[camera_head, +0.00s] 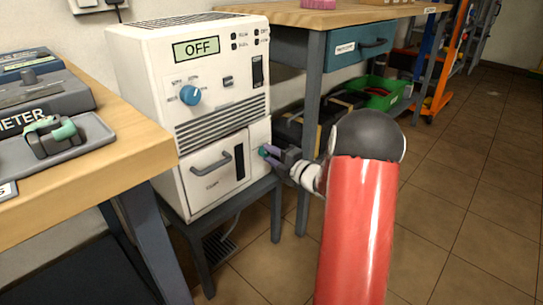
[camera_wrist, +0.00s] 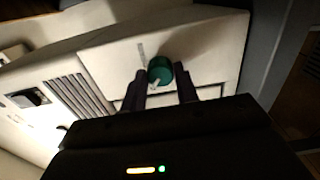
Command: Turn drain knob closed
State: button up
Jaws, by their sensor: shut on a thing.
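The drain knob is a small green round knob (camera_wrist: 160,70) on the lower right front of a white machine (camera_head: 205,110). In the head view only a bit of the knob (camera_head: 263,152) shows beside my fingers. My gripper (camera_head: 268,155) reaches it from the right. In the wrist view my gripper's two dark fingers (camera_wrist: 162,88) stand on either side of the knob and are shut on it. A pale mark shows on the panel just above the knob. The head view is too small to tell the knob's turn angle.
The machine has a display reading OFF (camera_head: 196,48), a blue dial (camera_head: 190,95) and a drawer with a grey handle (camera_head: 211,163). It stands on a grey stand (camera_head: 233,204). A wooden table (camera_head: 100,165) is close on the left, and a workbench leg (camera_head: 311,120) stands behind my gripper.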

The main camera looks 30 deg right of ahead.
jog(key=o, duration=1)
jog(key=v, duration=0.8)
jog(key=shift+w, duration=0.1)
